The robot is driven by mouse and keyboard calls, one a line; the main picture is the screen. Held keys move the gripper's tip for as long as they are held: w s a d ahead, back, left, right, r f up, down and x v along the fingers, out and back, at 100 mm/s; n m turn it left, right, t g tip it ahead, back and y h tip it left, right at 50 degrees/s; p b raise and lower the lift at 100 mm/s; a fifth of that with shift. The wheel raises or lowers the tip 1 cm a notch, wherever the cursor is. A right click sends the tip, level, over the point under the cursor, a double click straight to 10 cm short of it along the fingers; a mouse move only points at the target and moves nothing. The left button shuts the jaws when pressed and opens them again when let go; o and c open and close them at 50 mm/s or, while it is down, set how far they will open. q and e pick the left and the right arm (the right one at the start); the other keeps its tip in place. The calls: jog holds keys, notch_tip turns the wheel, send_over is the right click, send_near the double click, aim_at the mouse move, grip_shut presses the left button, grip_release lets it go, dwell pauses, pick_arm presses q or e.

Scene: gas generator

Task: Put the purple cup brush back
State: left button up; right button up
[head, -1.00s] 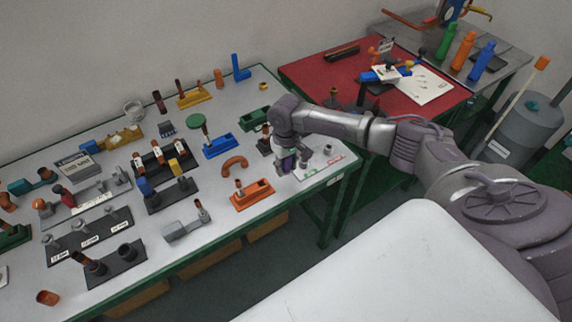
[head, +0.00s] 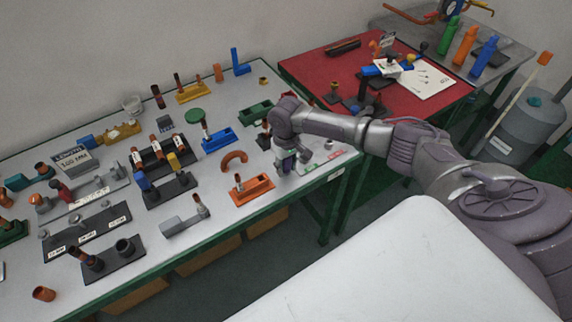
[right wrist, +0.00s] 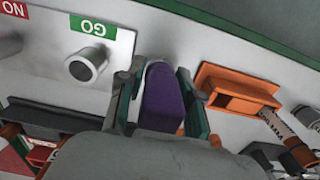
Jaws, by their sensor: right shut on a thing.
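My right gripper (right wrist: 160,88) is shut on the purple cup brush (right wrist: 163,100). In the right wrist view a smooth purple side shows between the two fingers, and the rest is hidden by the hand. In the head view the same gripper (head: 287,165) hangs near the front edge of the grey bench, between an orange holder and a white plate. I cannot tell whether the brush touches the bench. My left gripper is not in view.
The orange holder (right wrist: 240,88) with a square opening lies right of the gripper in the wrist view. Several holders and parts crowd the bench (head: 205,245). A red table (head: 310,68) stands behind.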

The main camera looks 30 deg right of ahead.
jog(key=shift+f+b, duration=0.55)
jog(key=shift+f, duration=0.5)
jog(key=o, duration=1)
